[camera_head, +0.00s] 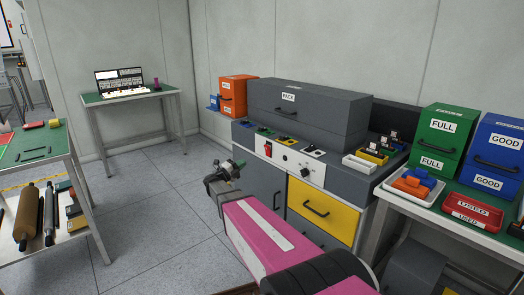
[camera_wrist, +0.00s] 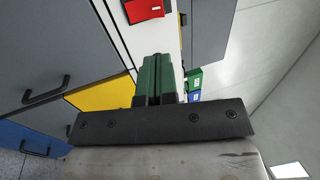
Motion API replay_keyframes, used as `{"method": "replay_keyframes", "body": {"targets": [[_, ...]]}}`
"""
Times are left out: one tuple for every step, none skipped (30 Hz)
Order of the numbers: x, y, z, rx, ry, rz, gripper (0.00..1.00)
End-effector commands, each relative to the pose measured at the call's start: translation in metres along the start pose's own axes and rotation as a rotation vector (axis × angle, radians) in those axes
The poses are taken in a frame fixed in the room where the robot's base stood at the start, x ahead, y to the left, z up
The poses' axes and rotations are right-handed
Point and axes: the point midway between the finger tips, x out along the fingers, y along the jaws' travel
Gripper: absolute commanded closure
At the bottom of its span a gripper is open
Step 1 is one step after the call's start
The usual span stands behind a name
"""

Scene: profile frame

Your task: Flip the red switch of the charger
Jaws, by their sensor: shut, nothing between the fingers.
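The charger (camera_head: 276,176) is a grey cabinet against the wall in the head view, with a pale control strip along its front. The red switch (camera_head: 268,150) sits at the left part of that strip. In the wrist view a red block on the pale strip, apparently the red switch (camera_wrist: 145,10), shows at the top edge, partly cut off. My gripper (camera_head: 239,163) is in front of the charger, left of and slightly lower than the switch in the picture. Its green fingers (camera_wrist: 158,75) are shut and empty, and appear apart from the switch.
A yellow drawer (camera_head: 323,212) with a dark handle is below the strip. A black knob (camera_head: 305,171) is right of the switch. Open floor (camera_head: 150,215) lies to the left.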

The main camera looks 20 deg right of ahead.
Motion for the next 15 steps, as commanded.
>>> {"method": "replay_keyframes", "body": {"targets": [[0.000,0.000,0.000,0.000,-0.001,0.000,1.00],[0.000,0.000,0.000,0.000,-0.001,0.000,1.00],[0.000,0.000,0.000,0.000,-0.001,0.000,1.00],[0.001,0.000,0.000,0.000,-0.001,0.000,1.00],[0.002,0.000,0.000,0.000,-0.001,0.000,1.00],[0.004,0.000,0.000,0.000,-0.001,0.000,1.00],[0.007,0.000,0.001,0.000,-0.001,0.000,1.00],[0.010,0.000,0.001,0.000,-0.001,-0.001,1.00],[0.014,0.000,0.001,0.000,-0.001,-0.001,1.00],[0.018,0.000,0.001,0.000,-0.001,-0.001,1.00],[0.023,0.000,0.001,0.000,0.000,-0.001,1.00],[0.030,0.000,0.001,0.000,0.000,-0.001,1.00],[0.036,0.000,0.001,0.000,0.000,-0.001,1.00],[0.041,0.000,0.001,0.000,0.000,-0.001,1.00],[0.049,0.000,0.001,0.000,0.000,-0.001,1.00]]}}
